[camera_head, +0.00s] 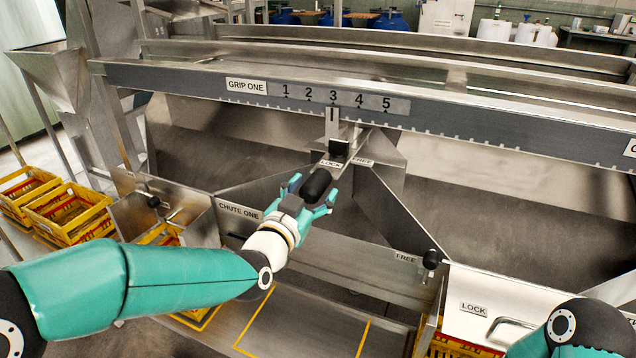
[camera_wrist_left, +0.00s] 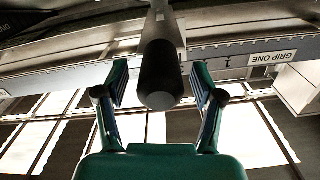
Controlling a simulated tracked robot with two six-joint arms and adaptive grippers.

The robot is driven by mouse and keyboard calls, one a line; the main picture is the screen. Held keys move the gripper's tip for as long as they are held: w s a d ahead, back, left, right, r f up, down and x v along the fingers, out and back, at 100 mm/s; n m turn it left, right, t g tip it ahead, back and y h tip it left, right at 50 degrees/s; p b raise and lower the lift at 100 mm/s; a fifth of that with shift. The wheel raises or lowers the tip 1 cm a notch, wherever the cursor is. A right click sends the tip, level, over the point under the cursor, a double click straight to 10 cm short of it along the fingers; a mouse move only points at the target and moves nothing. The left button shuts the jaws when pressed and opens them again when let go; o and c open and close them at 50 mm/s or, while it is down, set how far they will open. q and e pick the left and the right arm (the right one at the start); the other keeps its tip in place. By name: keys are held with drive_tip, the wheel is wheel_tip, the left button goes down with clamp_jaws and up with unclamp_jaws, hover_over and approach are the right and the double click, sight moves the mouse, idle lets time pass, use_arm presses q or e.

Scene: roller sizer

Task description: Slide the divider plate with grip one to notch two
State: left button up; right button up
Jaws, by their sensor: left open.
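The divider carriage's pointer (camera_head: 332,122) stands under the 3 on the numbered scale (camera_head: 309,96), beside the GRIP ONE label (camera_head: 247,86). A black knob (camera_head: 318,182) sits at the near end of its bar. My left gripper (camera_head: 312,192) is open around the knob, one finger on each side. In the left wrist view the knob (camera_wrist_left: 160,75) shows between the fingers with gaps on both sides. A black latch (camera_head: 339,147) stands by the LOCK and FREE labels; its exact setting is hard to tell. My right gripper is out of view.
The toothed grey rail (camera_head: 450,113) runs across behind the knob. Sloping steel chute plates (camera_head: 392,215) flank the carriage. Another black-knobbed latch (camera_head: 431,259) and the CHUTE ONE label (camera_head: 239,211) are nearer. Yellow crates (camera_head: 75,212) stand at left.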

use_arm(q)
drive_tip(key=shift+x, duration=1.5)
clamp_jaws()
